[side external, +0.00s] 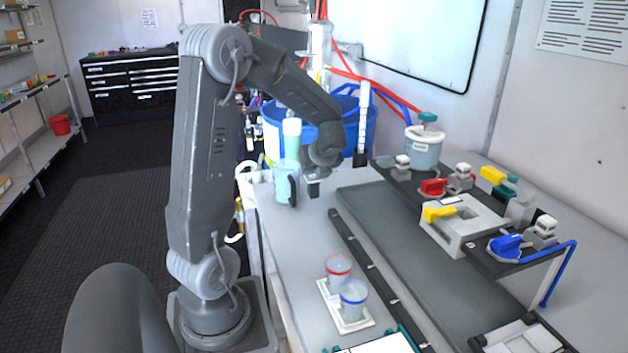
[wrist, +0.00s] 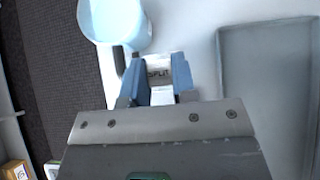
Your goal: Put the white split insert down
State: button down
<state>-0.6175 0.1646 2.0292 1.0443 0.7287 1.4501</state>
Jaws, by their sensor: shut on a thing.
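The white split insert (wrist: 158,72) is between the two blue fingers of my gripper (wrist: 155,78) in the wrist view, with dark lettering that seems to read SPLIT on its face. My gripper is shut on it. In the side external view my gripper (side external: 314,188) points down over the left back part of the pale bench (side external: 300,235). The insert is too small and shaded there to tell whether it touches the bench.
A pale blue jug (side external: 284,180) with a dark handle stands just left of my gripper; it also shows in the wrist view (wrist: 115,20). A grey tray (side external: 400,240) lies right. Two cups (side external: 352,300) stand in front. Bench between is clear.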

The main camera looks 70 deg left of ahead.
notch_tip(320, 180, up, 6)
jog(key=shift+f, duration=0.2)
jog(key=w+d+r+m+t+h, duration=0.25)
jog(key=w+d+r+m, duration=0.35)
jog(key=w+r, duration=0.4)
jog(key=w+d+r+m+t+h, duration=0.1)
jog(key=w+d+r+m+t, duration=0.3)
jog(key=w+d+r, duration=0.5)
jog(key=w+d+f+m+t+h, duration=0.1)
jog(key=w+d+f+m+h, duration=0.15)
jog(key=w+d, duration=0.4)
jog(key=w+d+f+m+t+h, duration=0.1)
jog(key=w+d+m, duration=0.2)
jog(key=d, duration=0.6)
jog(key=w+d+f+m+t+h, duration=0.1)
jog(key=w+d+m+h, duration=0.1)
jog(key=w+d, duration=0.45)
notch_tip(320, 180, down, 11)
jog(key=s+d, duration=0.1)
jog(key=d, duration=0.1)
jog(key=shift+s+r, duration=0.2)
jog(key=shift+s, duration=0.1)
